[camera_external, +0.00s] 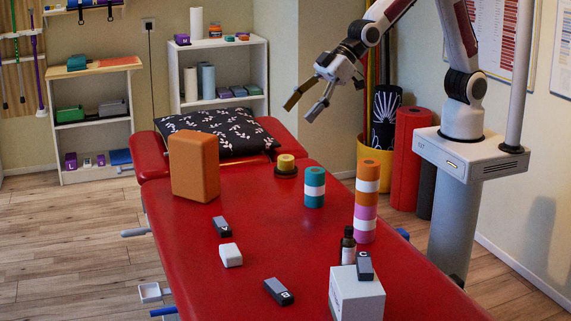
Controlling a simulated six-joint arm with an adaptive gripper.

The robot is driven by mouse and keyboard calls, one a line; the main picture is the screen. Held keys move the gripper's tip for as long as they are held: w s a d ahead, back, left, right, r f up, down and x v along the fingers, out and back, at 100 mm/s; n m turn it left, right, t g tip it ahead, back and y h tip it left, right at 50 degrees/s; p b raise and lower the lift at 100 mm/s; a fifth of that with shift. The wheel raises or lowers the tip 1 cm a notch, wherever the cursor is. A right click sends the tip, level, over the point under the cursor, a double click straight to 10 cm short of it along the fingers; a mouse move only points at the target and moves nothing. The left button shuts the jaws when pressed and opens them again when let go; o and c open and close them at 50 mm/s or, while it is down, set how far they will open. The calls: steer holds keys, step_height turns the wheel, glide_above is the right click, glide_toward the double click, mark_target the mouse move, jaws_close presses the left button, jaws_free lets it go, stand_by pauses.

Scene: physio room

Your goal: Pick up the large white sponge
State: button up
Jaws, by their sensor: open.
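A small white block with rounded edges (231,255), which looks like the white sponge, lies on the red treatment table (190,285), left of the middle. It is the only sponge-like white piece I can make out, and its size is hard to judge. My gripper (300,110) is open and empty, with its two fingers apart. It is high above the far part of the table, well away from the white block and pointing down to the left.
A dark grey block (222,227) lies just behind the white one, and another (279,291) in front. An orange block (194,166), teal-and-white roll (314,187), stacked rolls (366,200), brown bottle (347,246) and white box (357,296) stand around. The table's middle is clear.

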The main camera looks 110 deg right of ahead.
steer(key=w+a+f+t, duration=0.1)
steer(key=w+a+f, duration=0.4)
steer(key=w+f, duration=0.65)
steer(key=t+y, duration=0.1)
steer(key=t, duration=0.1)
glide_toward(238, 250)
steer(key=shift+w+d+f+n, duration=0.25)
steer(key=shift+w+d, duration=0.15)
steer(key=shift+w, duration=0.1)
steer(key=shift+w+d+f+n, duration=0.15)
steer(key=shift+w+d+f, duration=0.15)
steer(key=shift+w, duration=0.25)
steer(key=shift+w, duration=0.1)
steer(key=shift+x, duration=1.15)
steer(key=shift+f, duration=0.2)
steer(key=shift+w+a+f, duration=0.6)
steer(key=shift+w+f, duration=0.25)
steer(key=shift+w, duration=0.1)
steer(key=shift+x, duration=1.2)
